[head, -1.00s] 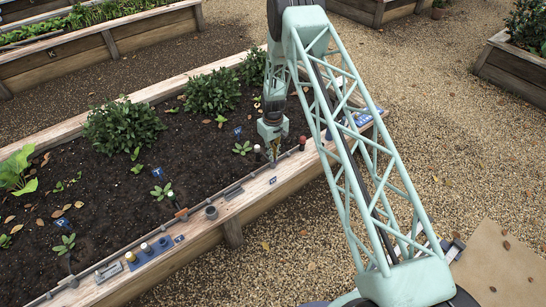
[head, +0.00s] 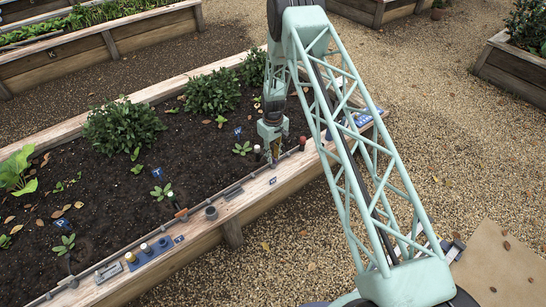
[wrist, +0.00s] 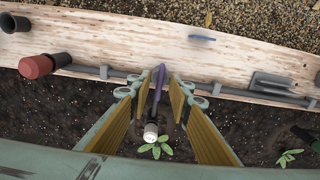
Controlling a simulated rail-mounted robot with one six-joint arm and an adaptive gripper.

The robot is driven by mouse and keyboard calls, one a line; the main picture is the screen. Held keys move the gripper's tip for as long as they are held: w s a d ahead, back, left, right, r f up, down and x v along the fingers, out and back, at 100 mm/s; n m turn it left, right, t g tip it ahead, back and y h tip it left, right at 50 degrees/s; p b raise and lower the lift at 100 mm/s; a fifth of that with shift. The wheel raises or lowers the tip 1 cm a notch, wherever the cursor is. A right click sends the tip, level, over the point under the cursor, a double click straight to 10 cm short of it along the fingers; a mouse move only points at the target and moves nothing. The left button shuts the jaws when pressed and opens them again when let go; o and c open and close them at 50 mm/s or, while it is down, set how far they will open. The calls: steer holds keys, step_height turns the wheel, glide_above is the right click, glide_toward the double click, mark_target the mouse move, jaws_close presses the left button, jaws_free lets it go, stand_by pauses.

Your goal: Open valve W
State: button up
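Beyond the tag, a grey pipe runs along the rim's inner side. A purple lever (wrist: 158,82) stands at this pipe, pointing roughly across it. My gripper (head: 274,160) is low over the pipe near the W tag. In the wrist view my gripper (wrist: 158,100) is open, with yellow-lined fingers on both sides of the lever. I cannot tell whether they touch it.
A red-capped fitting (wrist: 36,66) stands left of the fingers in the wrist view. A grey bracket (wrist: 270,84) lies to the right. A pale-topped post (wrist: 151,132) and a seedling (wrist: 158,150) are close below. A blue plate with posts (head: 153,252) is farther along the rim.

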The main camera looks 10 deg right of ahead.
steer(key=shift+r, duration=0.15)
step_height(320, 180, up, 12)
stand_by(1.1)
stand_by(0.6)
